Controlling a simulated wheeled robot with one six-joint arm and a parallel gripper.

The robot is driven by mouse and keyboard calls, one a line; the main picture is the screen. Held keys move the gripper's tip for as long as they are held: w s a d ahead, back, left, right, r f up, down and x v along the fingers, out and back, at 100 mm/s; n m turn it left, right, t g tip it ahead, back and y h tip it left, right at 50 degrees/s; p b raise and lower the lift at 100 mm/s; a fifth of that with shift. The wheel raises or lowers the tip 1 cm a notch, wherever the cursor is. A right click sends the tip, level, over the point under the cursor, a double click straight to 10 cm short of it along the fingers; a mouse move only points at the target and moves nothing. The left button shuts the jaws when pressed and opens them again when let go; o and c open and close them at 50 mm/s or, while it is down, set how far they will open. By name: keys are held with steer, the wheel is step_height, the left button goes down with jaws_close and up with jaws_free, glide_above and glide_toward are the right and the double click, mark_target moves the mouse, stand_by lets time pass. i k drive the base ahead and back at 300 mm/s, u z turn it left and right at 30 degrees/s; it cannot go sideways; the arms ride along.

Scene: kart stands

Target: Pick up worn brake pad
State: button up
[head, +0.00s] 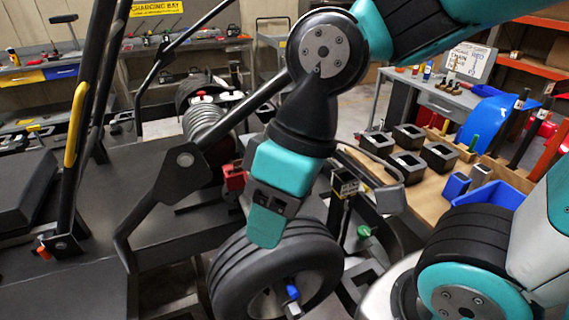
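My gripper (266,226) hangs at the end of my teal and black arm, in front of the kart's black tyre (230,270) from this viewpoint. Its fingers are seen nearly edge-on, so whether they are apart or shut does not show. I cannot pick out a worn brake pad; it may be hidden behind my gripper and arm or too small to tell. A small red part (233,178) shows just left of my gripper on the kart.
The kart's dark frame (150,215) and bars fill the left. A wooden bench (436,185) with black square holders (407,136) and a blue bin (497,195) stands at right. A green-topped piece (364,231) sits right of the tyre. Workbenches line the back.

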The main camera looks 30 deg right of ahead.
mark_target(237, 164)
steer(key=z, duration=2.2)
steer(key=k, duration=0.65)
steer(key=u, duration=1.3)
steer(key=i, duration=1)
